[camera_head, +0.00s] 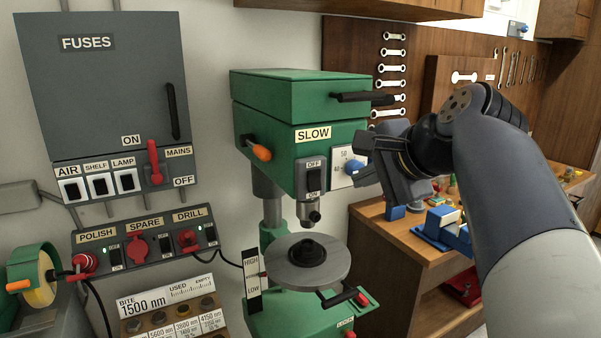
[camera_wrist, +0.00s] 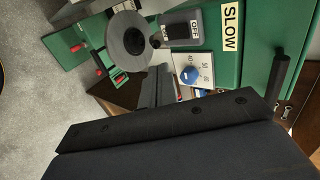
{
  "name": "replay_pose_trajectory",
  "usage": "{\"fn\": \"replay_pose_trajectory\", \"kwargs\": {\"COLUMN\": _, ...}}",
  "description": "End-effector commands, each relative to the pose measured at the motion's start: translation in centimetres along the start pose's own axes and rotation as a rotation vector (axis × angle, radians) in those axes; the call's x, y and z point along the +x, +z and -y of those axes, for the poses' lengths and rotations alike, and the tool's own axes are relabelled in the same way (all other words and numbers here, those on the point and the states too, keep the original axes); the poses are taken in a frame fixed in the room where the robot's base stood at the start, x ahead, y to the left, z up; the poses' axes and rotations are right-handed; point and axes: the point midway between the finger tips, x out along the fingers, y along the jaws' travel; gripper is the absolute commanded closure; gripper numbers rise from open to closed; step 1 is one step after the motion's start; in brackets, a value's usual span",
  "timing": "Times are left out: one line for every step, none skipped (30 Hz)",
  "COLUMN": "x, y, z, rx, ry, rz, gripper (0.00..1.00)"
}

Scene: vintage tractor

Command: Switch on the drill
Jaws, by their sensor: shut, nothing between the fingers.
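The green drill press (camera_head: 285,115) stands against the wall. Its black rocker switch (camera_head: 313,179), marked OFF above and ON below, is on the front under the SLOW label; its set position is too small to tell. The switch also shows at the top of the wrist view (camera_wrist: 181,27). A blue knob (camera_wrist: 191,75) sits on a white dial plate beside the switch. My gripper (camera_head: 360,143) is shut and empty, to the right of the switch and near the dial plate, apart from the switch. Its fingers also show in the wrist view (camera_wrist: 158,72).
An orange-tipped lever (camera_head: 261,153) and a black handle (camera_head: 364,97) stick out from the drill. The round table (camera_head: 308,266) is below the chuck. A socket panel (camera_head: 150,245) has a DRILL outlet with a green light. A wooden bench (camera_head: 400,245) stands at right.

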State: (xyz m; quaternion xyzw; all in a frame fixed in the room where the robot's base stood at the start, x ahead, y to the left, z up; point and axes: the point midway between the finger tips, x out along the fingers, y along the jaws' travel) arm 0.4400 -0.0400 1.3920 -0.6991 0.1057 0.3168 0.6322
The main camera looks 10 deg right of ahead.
Motion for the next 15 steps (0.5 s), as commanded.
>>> {"fn": "replay_pose_trajectory", "kwargs": {"x": -0.1, "y": 0.0, "z": 0.1, "rx": 0.003, "ry": -0.002, "rz": 0.001, "gripper": 1.0}}
{"fn": "replay_pose_trajectory", "kwargs": {"x": -0.1, "y": 0.0, "z": 0.1, "rx": 0.004, "ry": -0.002, "rz": 0.001, "gripper": 1.0}}
{"fn": "replay_pose_trajectory", "kwargs": {"x": -0.1, "y": 0.0, "z": 0.1, "rx": 0.004, "ry": -0.002, "rz": 0.002, "gripper": 1.0}}
{"fn": "replay_pose_trajectory", "kwargs": {"x": -0.1, "y": 0.0, "z": 0.1, "rx": 0.004, "ry": -0.002, "rz": 0.001, "gripper": 1.0}}
{"fn": "replay_pose_trajectory", "kwargs": {"x": -0.1, "y": 0.0, "z": 0.1, "rx": 0.003, "ry": -0.001, "rz": 0.001, "gripper": 1.0}}
{"fn": "replay_pose_trajectory", "kwargs": {"x": 0.0, "y": 0.0, "z": 0.1, "rx": 0.003, "ry": -0.001, "rz": 0.001, "gripper": 1.0}}
{"fn": "replay_pose_trajectory", "kwargs": {"x": 0.0, "y": 0.0, "z": 0.1, "rx": 0.003, "ry": -0.001, "rz": 0.001, "gripper": 1.0}}
{"fn": "replay_pose_trajectory", "kwargs": {"x": 0.0, "y": 0.0, "z": 0.1, "rx": 0.002, "ry": -0.001, "rz": 0.001, "gripper": 1.0}}
{"fn": "replay_pose_trajectory", "kwargs": {"x": 0.0, "y": 0.0, "z": 0.0, "rx": 0.002, "ry": -0.001, "rz": 0.001, "gripper": 1.0}}
{"fn": "replay_pose_trajectory", "kwargs": {"x": 0.1, "y": 0.0, "z": 0.0, "rx": 0.002, "ry": -0.001, "rz": 0.001, "gripper": 1.0}}
{"fn": "replay_pose_trajectory", "kwargs": {"x": 0.1, "y": 0.0, "z": 0.0, "rx": 0.002, "ry": 0.0, "rz": 0.001, "gripper": 1.0}}
{"fn": "replay_pose_trajectory", "kwargs": {"x": 0.4, "y": 0.0, "z": 0.0, "rx": 0.002, "ry": 0.001, "rz": 0.002, "gripper": 1.0}}
{"fn": "replay_pose_trajectory", "kwargs": {"x": 0.6, "y": 0.0, "z": 0.0, "rx": 0.002, "ry": 0.002, "rz": 0.003, "gripper": 1.0}}
{"fn": "replay_pose_trajectory", "kwargs": {"x": 0.9, "y": 0.0, "z": 0.0, "rx": 0.002, "ry": 0.002, "rz": 0.003, "gripper": 1.0}}
{"fn": "replay_pose_trajectory", "kwargs": {"x": 1.4, "y": 0.1, "z": 0.0, "rx": 0.001, "ry": 0.002, "rz": 0.004, "gripper": 1.0}}
